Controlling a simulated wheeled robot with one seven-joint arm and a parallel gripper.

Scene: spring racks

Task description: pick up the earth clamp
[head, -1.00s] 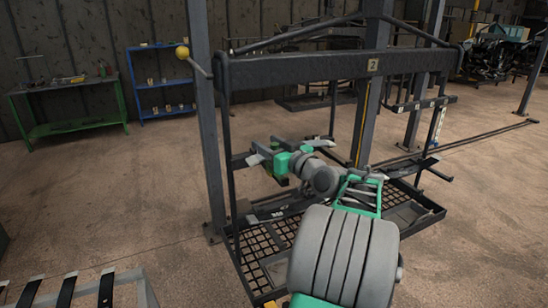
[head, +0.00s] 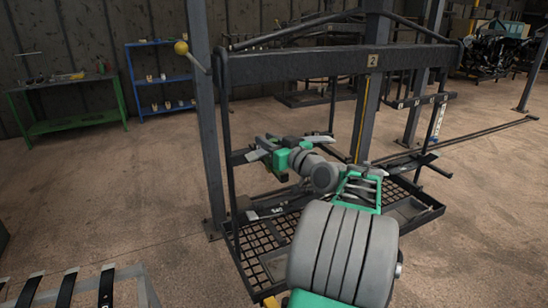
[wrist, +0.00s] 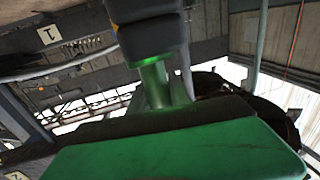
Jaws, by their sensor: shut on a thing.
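My gripper (head: 273,148) is at the end of my arm, by the left side of the rack with the number 2 plate, above its mesh tray. It is shut on the earth clamp, whose outline is hard to separate from the green and black gripper parts in the head view. In the wrist view a short shiny cylinder with a green tint stands between a large green block and a dark block with a yellow edge. I cannot tell for sure which of these parts belong to the clamp.
The rack's upper beam (head: 330,66) and left post (head: 228,150) stand close to my gripper. Its mesh tray (head: 262,236) lies below. A green bench (head: 75,121) and a blue shelf (head: 160,85) stand at the back left. The floor on the left is open.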

